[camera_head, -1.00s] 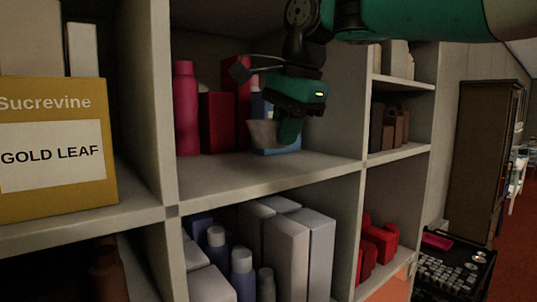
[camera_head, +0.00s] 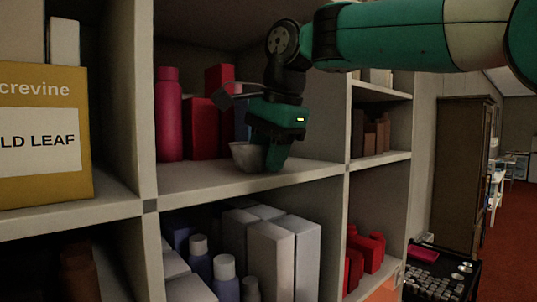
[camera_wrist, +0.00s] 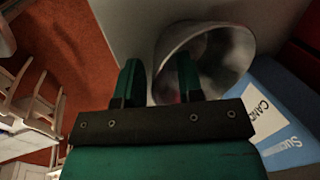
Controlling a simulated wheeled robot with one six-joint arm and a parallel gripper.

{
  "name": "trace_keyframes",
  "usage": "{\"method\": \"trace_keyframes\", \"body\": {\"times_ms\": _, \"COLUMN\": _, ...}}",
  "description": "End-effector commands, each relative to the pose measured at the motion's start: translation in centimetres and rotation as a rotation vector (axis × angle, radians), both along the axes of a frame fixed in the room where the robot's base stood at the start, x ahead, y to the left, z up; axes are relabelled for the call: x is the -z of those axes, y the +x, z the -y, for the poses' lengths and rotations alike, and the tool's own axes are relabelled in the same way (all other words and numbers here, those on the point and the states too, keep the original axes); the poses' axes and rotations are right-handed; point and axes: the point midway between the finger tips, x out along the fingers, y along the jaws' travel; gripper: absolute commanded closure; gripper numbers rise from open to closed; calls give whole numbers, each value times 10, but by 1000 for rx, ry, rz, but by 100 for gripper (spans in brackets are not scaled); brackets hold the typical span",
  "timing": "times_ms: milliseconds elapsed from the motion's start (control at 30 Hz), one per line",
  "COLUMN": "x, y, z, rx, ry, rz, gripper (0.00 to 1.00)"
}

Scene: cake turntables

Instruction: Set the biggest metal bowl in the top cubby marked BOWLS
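The metal bowl (camera_head: 244,156) is in an upper cubby, low over or on its shelf board (camera_head: 215,182); whether its base touches the board is hard to tell. My gripper (camera_head: 274,165) points down at the bowl's right side. In the wrist view, the bowl (camera_wrist: 226,65) appears tilted, with one finger of my gripper (camera_wrist: 160,80) outside its wall and the other over its inside. A gap shows between the fingers, and they look parted around the wall rather than pressed on it. No BOWLS label is readable here.
A pink bottle (camera_head: 168,115) and red boxes (camera_head: 202,128) stand left of and behind the bowl. A blue box (camera_wrist: 280,115) stands close beside it. A yellow GOLD LEAF box (camera_head: 45,135) fills the left cubby. The shelf front left of the bowl is clear.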

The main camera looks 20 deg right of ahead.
Motion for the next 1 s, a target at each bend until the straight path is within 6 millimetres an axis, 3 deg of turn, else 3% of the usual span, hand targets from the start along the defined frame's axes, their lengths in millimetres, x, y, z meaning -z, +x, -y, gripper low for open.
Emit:
{"method": "trace_keyframes", "body": {"times_ms": 267, "x": -11, "y": -2, "z": 1, "rx": 0, "ry": 1, "rz": 2, "gripper": 66}}
{"method": "trace_keyframes", "body": {"times_ms": 500, "x": -60, "y": -15, "z": 7, "rx": 1, "ry": 0, "rz": 2, "gripper": 66}}
{"method": "trace_keyframes", "body": {"times_ms": 1000, "x": -72, "y": -22, "z": 10, "rx": 0, "ry": -1, "rz": 0, "gripper": 66}}
